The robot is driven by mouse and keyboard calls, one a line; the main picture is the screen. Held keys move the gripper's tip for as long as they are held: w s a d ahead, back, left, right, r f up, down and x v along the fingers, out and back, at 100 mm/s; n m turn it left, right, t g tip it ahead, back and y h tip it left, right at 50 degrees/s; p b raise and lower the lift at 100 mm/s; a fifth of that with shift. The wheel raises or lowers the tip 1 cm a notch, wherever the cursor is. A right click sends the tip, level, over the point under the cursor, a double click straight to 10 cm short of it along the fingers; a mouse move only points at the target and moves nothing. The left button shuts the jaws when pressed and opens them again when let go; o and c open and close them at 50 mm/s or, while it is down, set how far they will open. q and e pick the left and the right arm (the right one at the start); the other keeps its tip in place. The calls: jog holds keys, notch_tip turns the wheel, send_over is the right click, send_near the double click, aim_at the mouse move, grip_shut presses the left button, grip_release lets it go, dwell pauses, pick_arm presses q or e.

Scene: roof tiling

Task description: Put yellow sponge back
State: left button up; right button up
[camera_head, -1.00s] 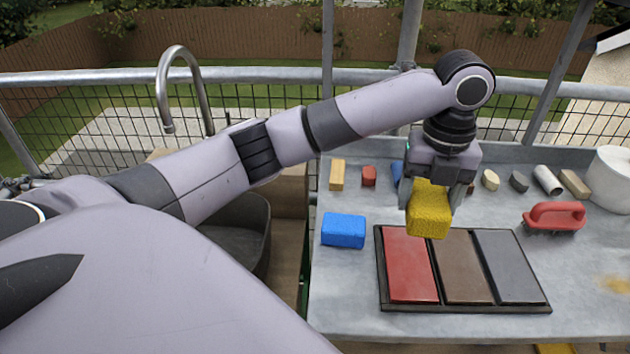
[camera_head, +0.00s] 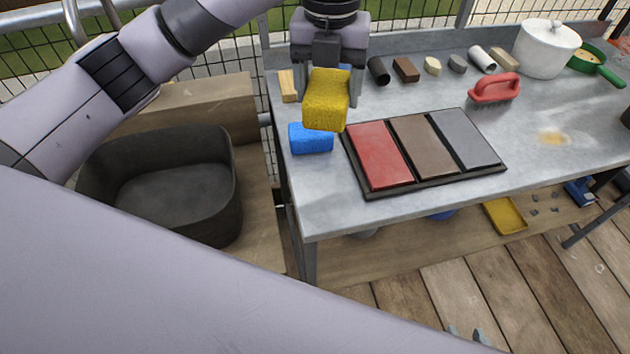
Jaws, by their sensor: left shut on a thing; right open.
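The yellow sponge (camera_head: 327,102) is held in my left gripper (camera_head: 326,90), whose fingers close on its two sides. The sponge hangs above the grey table, near its left end. In the picture its lower edge is just above and right of the blue sponge (camera_head: 311,138) and left of the tile tray's top corner. It hides part of the table behind it. What look like the two fingertips of my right gripper (camera_head: 467,335) show at the bottom edge, apart and empty, over the wooden deck.
A black-framed tray (camera_head: 436,184) with red, brown and grey tiles lies on the table (camera_head: 560,160). Small blocks line the back, with a red-handled brush (camera_head: 495,88) and white pot (camera_head: 546,48) to the right. A dark empty basin (camera_head: 160,185) stands left of the table.

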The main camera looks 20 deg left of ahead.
pick_arm(q)
notch_tip(320, 180, down, 19)
jog(key=shift+f, duration=0.2)
jog(key=shift+f, duration=0.1)
dwell(0.3)
jog(key=o, duration=1.2)
notch_tip(320, 180, up, 12)
